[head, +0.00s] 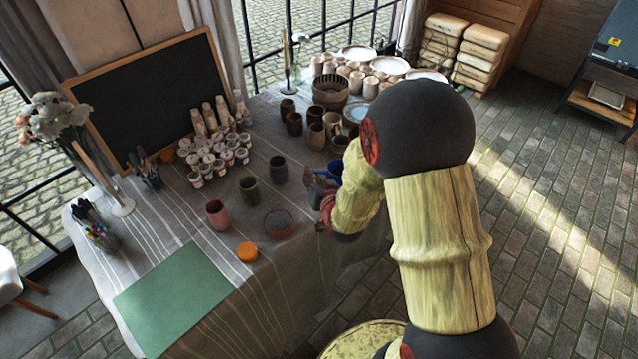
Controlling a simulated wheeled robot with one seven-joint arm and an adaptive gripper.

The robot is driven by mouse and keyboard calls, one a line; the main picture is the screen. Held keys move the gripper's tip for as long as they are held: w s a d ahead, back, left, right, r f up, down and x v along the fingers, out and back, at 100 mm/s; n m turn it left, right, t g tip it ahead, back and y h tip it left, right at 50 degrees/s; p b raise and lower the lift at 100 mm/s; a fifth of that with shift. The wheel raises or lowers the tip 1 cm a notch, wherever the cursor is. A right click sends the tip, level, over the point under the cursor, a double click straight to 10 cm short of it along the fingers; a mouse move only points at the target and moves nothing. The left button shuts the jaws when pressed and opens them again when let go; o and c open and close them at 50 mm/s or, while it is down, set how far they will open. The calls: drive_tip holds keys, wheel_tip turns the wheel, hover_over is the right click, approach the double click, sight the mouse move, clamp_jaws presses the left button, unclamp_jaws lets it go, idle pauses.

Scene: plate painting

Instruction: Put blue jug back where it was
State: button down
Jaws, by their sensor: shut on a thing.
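The blue jug (335,168) shows as a small patch of blue at the right part of the table, mostly hidden behind my arm. My gripper (322,188) is at the jug and shut on it, though the fingers are small and partly covered by my wrist. I cannot tell whether the jug touches the table. To its left stand a dark grey cup (279,169), a green cup (250,189) and a pink cup (217,213) in a slanting row.
A dark shallow bowl (279,222), an orange round piece (247,252) and a green mat (175,300) lie on the striped tablecloth (150,235). Brown cups (294,123) crowd the back near a ribbed bowl (330,90). Paint bottles, small pots and a blackboard (150,95) stand behind left.

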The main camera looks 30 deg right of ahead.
drive_tip(key=shift+w+d+f+b, duration=0.55)
drive_tip(key=shift+w+f+b, duration=0.3)
drive_tip(key=shift+w+f, duration=1.3)
drive_tip(key=shift+w+d+f+b, duration=0.55)
drive_tip(key=shift+w+f+b, duration=0.35)
drive_tip(key=shift+w+f, duration=1.25)
drive_tip(key=shift+w+d+f+b, duration=0.55)
drive_tip(key=shift+w+f+b, duration=0.3)
drive_tip(key=shift+w+f, duration=1.3)
drive_tip(key=shift+r, duration=0.1)
drive_tip(key=c, duration=2.4)
unclamp_jaws()
drive_tip(key=shift+f, duration=0.2)
drive_tip(key=o, duration=0.4)
drive_tip(key=shift+c, duration=0.2)
drive_tip(key=shift+o, duration=0.3)
